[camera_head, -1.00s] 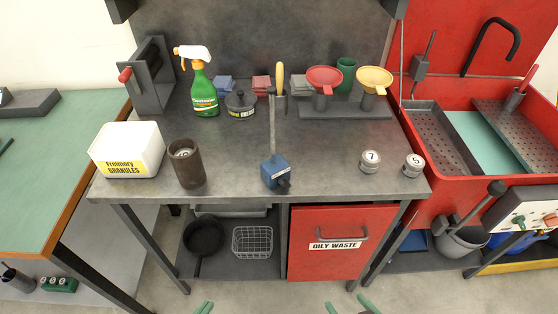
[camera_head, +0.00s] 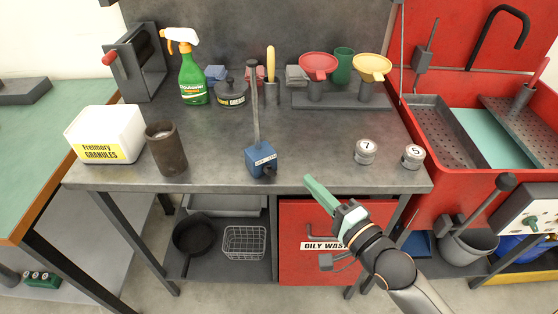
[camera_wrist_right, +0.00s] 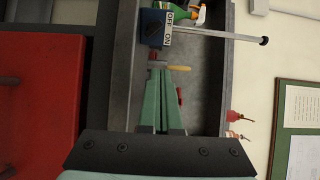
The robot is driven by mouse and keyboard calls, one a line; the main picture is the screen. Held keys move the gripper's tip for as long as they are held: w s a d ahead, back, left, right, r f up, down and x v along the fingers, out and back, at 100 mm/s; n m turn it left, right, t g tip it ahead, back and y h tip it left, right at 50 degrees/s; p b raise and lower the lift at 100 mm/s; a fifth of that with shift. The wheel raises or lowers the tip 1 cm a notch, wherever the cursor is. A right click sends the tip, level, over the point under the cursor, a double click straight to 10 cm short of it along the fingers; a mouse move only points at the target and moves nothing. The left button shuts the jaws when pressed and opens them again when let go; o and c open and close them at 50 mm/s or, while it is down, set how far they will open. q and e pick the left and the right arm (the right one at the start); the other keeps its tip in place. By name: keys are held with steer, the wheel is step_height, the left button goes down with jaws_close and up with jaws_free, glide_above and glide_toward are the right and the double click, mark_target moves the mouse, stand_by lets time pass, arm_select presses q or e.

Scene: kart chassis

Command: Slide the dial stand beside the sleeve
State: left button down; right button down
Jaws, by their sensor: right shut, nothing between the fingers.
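The dial stand, a blue block (camera_head: 261,160) with an ON/OFF label and a tall grey rod, stands upright near the table's front edge, middle. In the right wrist view its block (camera_wrist_right: 152,28) is just beyond the fingertips. The sleeve, a dark brown hollow cylinder (camera_head: 167,150), stands upright to its left, with a clear gap between them. My right gripper (camera_head: 308,181), with green fingers, is shut and empty at the table's front edge, right of the stand and apart from it. It also shows in the right wrist view (camera_wrist_right: 160,72). My left gripper is out of view.
A white granules box (camera_head: 105,133) stands left of the sleeve. Two small weights, marked 7 (camera_head: 365,152) and 5 (camera_head: 413,157), stand at right. A spray bottle (camera_head: 193,80), grease tin (camera_head: 231,94) and funnel rack (camera_head: 340,100) line the back. The tabletop between stand and sleeve is clear.

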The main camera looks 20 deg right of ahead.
mark_target(268, 161)
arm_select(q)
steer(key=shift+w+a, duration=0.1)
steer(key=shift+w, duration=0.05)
arm_select(e)
steer(key=x, duration=1)
steer(key=shift+f, duration=0.1)
